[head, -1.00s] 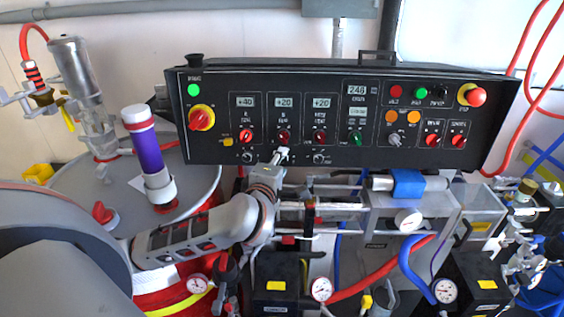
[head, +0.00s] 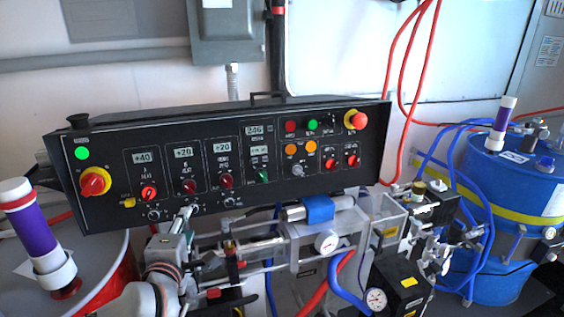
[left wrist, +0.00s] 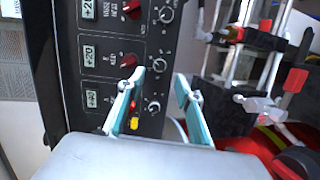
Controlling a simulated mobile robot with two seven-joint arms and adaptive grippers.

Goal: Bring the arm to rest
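My left gripper (head: 184,217) is in front of the lower edge of the black control panel (head: 110,150), just below its second column of dials. In the left wrist view, the two teal fingers of the gripper (left wrist: 158,82) stand apart with nothing between them. The panel face (left wrist: 75,75) shows behind them, with red knobs and small dark knobs. I cannot tell how far the fingertips are from the panel. My right gripper is not in view.
A white-capped purple cylinder (head: 37,232) stands on a tank at left. Metal frames, a gauge (head: 326,243) and hoses crowd the space below the panel. A blue drum (head: 520,190) stands at right. A red emergency button (head: 356,120) is at the panel's right end.

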